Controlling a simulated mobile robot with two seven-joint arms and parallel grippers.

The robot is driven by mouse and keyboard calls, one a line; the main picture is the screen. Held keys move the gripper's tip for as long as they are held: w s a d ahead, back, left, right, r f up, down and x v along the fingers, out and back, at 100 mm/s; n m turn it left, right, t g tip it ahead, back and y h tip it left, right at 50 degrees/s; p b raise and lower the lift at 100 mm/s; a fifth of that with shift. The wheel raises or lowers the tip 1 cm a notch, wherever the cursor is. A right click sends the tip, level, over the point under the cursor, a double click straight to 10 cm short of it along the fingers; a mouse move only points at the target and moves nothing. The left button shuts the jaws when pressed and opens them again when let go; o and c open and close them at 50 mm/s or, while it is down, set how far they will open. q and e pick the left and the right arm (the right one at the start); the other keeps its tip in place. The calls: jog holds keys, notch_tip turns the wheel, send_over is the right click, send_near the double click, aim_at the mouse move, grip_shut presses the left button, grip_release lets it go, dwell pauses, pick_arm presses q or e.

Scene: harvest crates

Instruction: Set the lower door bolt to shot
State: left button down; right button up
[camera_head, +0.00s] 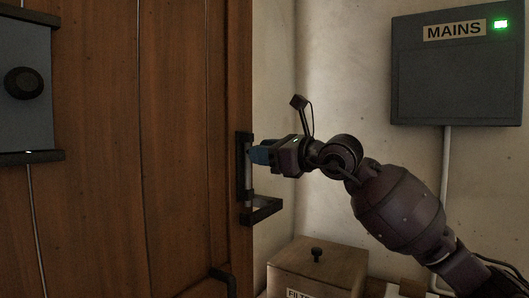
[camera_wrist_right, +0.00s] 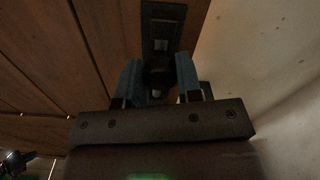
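The door bolt (camera_head: 243,184) is a dark upright plate with a pale rod, mounted near the right edge of the brown wooden door (camera_head: 175,120). A black bracket (camera_head: 265,211) juts out at its lower end. Part of the bolt is hidden by the fingers. My left gripper does not show.
A grey MAINS box (camera_head: 457,75) with a lit green light hangs on the pale wall at right. A wooden box (camera_head: 335,262) with a black knob stands below my right arm. A grey panel (camera_head: 25,115) with a round black knob is at the door's left.

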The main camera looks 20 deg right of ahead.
jog(key=shift+c, duration=1.1)
jog(key=shift+f, duration=0.1)
grip_shut()
notch_tip(320, 180, down, 5)
jog(key=shift+b, duration=0.55)
jog(key=o, duration=1)
grip_release()
jog(key=shift+o, duration=0.3)
jog(key=shift+s, duration=0.1)
